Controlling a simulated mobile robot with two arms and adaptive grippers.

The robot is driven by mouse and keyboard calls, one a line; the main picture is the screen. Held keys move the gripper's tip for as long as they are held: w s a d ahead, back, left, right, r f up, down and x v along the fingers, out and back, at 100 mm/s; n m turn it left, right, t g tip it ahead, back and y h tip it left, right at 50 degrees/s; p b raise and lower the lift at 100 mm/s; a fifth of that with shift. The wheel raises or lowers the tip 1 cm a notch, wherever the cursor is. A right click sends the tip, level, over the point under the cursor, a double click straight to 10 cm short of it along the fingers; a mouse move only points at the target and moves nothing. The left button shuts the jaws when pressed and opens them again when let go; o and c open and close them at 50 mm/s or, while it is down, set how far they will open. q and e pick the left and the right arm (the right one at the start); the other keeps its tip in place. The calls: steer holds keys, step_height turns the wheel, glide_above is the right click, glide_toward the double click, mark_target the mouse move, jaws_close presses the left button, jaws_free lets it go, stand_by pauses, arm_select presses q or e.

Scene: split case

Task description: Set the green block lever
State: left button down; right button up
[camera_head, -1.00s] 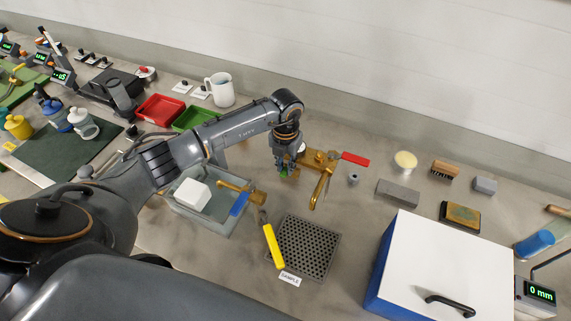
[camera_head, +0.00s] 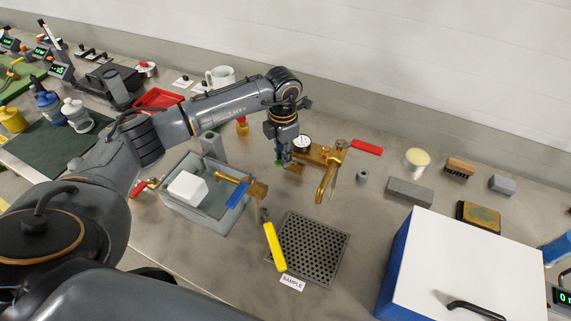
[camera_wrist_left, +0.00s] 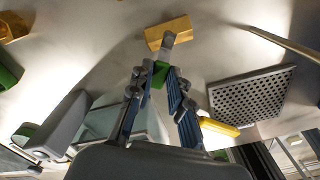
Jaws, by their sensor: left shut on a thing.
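A brass valve block (camera_head: 317,155) with a round gauge (camera_head: 302,143) stands on the bench, with a red lever (camera_head: 366,147) on its right and a spout pointing toward me. My left gripper (camera_head: 281,158) points down at the block's left end, with its fingers shut on the green lever (camera_head: 279,164). Only a small bit of green shows in the head view. In the left wrist view the green lever (camera_wrist_left: 159,75) sits between the fingertips (camera_wrist_left: 159,70), with a grey stem and a brass part (camera_wrist_left: 168,32) just beyond. Most of the lever is hidden by the fingers. My right gripper is out of view.
A grey basin (camera_head: 205,225) with a white block and a blue lever stands left. A yellow lever (camera_head: 274,246) lies beside a perforated drain plate (camera_head: 312,247). A white-topped blue case (camera_head: 455,265) is at the right. Bare bench lies between the plate and case.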

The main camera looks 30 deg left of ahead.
arm_select(q)
steer(key=m+b, duration=0.2)
steer(key=w+a+m+b, duration=0.1)
steer(key=m+b, duration=0.2)
steer(key=shift+w+a+f+m, duration=0.15)
steer(key=shift+w+f+m, duration=0.05)
steer(key=shift+m, duration=0.1)
steer(key=m+b, duration=0.2)
steer(key=m, duration=0.1)
steer(key=shift+w+a+r+b, duration=0.1)
steer(key=shift+w+a+b, duration=0.05)
steer(key=shift+w+b, duration=0.25)
steer(key=shift+w+r+m+b, duration=0.1)
steer(key=shift+w+m+b, duration=0.15)
steer(key=shift+m, duration=0.3)
steer(key=shift+w+r+m+b, duration=0.1)
steer(key=shift+m+b, duration=0.2)
steer(key=shift+m, duration=0.25)
steer(key=c, duration=1.2)
jaws_free()
step_height(320, 180, up, 12)
steer(key=shift+f, duration=0.1)
